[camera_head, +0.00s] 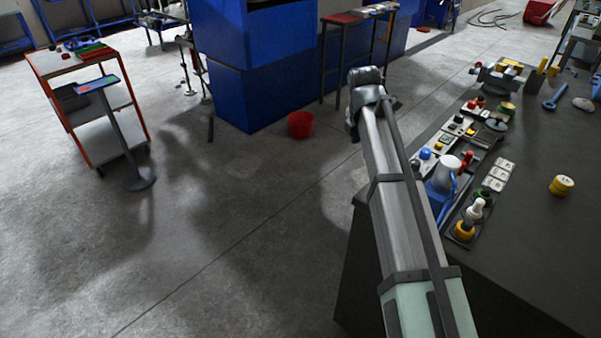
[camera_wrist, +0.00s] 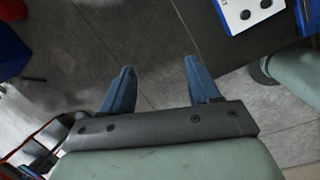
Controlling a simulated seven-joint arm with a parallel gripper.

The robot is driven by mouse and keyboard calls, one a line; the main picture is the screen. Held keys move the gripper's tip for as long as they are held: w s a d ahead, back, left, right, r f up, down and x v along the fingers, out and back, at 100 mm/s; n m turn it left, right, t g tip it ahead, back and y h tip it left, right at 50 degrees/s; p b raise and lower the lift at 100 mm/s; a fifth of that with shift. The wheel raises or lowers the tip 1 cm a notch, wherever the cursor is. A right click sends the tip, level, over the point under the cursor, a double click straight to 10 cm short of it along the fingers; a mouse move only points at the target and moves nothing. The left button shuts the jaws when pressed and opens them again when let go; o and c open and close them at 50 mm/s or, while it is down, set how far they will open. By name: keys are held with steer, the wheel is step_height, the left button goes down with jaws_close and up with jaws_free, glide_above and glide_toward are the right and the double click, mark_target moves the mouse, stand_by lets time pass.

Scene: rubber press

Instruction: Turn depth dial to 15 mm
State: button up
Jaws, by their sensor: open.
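My gripper (camera_wrist: 159,66) shows in the wrist view with its two blue fingers wide apart and nothing between them. It is above the grey floor, beside the corner of the dark bench. I cannot make out the gripper in the head view, where my arm rises along the bench's left edge. I cannot tell which control is the depth dial. A row of control panels (camera_head: 457,131) with coloured buttons and knobs stands on the bench. In the wrist view, a white plate (camera_wrist: 236,18) with dark round knobs shows at the upper right, apart from the fingers.
The dark bench (camera_head: 540,225) also holds a yellow round stack (camera_head: 561,185), a blue tool (camera_head: 555,94) and a white-topped cylinder (camera_head: 447,170). On the floor are a red bucket (camera_head: 301,124), an orange-framed cart (camera_head: 99,140) and a blue machine (camera_head: 260,70).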

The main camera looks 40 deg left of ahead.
steer(key=s+a+f+m+g+y, duration=0.1)
steer(key=s+a+f+g+y, duration=0.1)
steer(key=s+a+f, duration=0.8)
steer(key=shift+s+a+f+g, duration=0.25)
steer(key=shift+s+a+g, duration=0.35)
steer(key=shift+s+a, duration=0.45)
steer(key=shift+w, duration=0.25)
step_height(320, 180, up, 18)
steer(key=m+t+h, duration=0.3)
steer(key=m+h, duration=0.2)
steer(key=h, duration=0.1)
glide_above(415, 162)
steer(key=s+a, duration=0.3)
steer(key=a, duration=0.1)
steer(key=x, duration=1.3)
steer(key=shift+a+f, duration=0.2)
steer(key=shift+f, duration=0.1)
